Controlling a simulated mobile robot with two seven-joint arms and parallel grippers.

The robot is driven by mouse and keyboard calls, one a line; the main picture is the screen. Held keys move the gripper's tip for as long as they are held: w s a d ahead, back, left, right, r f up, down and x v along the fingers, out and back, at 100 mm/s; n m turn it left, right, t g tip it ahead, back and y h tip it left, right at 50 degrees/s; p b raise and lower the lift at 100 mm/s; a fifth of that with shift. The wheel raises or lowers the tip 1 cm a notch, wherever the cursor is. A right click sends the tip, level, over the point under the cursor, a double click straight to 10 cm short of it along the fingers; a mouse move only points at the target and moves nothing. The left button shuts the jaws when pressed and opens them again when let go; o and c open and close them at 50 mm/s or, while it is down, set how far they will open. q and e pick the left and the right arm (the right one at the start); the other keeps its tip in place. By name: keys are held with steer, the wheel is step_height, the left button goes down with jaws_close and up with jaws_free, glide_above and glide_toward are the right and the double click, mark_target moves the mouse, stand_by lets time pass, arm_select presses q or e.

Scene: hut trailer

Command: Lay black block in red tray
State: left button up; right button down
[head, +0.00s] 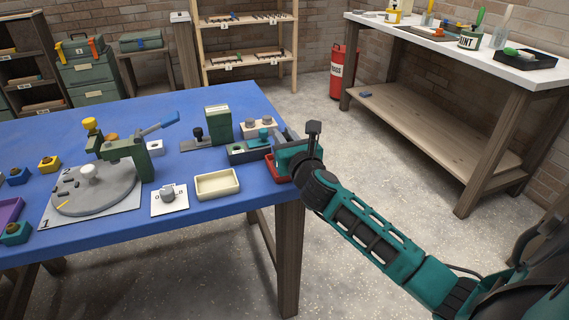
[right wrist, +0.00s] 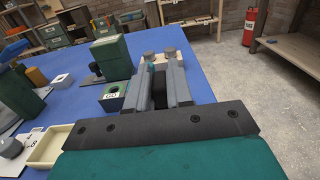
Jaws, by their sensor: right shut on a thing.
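The red tray (head: 272,169) is at the right edge of the blue table in the head view. My right gripper (head: 284,149) is over it and covers most of it, so only part of its rim shows. In the right wrist view, the fingers of my right gripper (right wrist: 164,62) are shut on a dark thing between them, the black block (right wrist: 159,86). The block is mostly hidden by the fingers. I cannot tell whether it touches the tray. My left gripper is in neither view.
A cream tray (head: 217,185) stands to the left of the red tray. A green holder with a hole (right wrist: 113,96) and a tall green block (head: 217,124) are close by on the left. A round grey fixture (head: 97,192) is farther left. Floor lies open beyond the right edge.

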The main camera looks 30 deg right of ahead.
steer(key=shift+f, duration=0.6)
step_height(320, 180, down, 4)
steer(key=shift+r+b, duration=0.1)
steer(key=shift+b, duration=1.15)
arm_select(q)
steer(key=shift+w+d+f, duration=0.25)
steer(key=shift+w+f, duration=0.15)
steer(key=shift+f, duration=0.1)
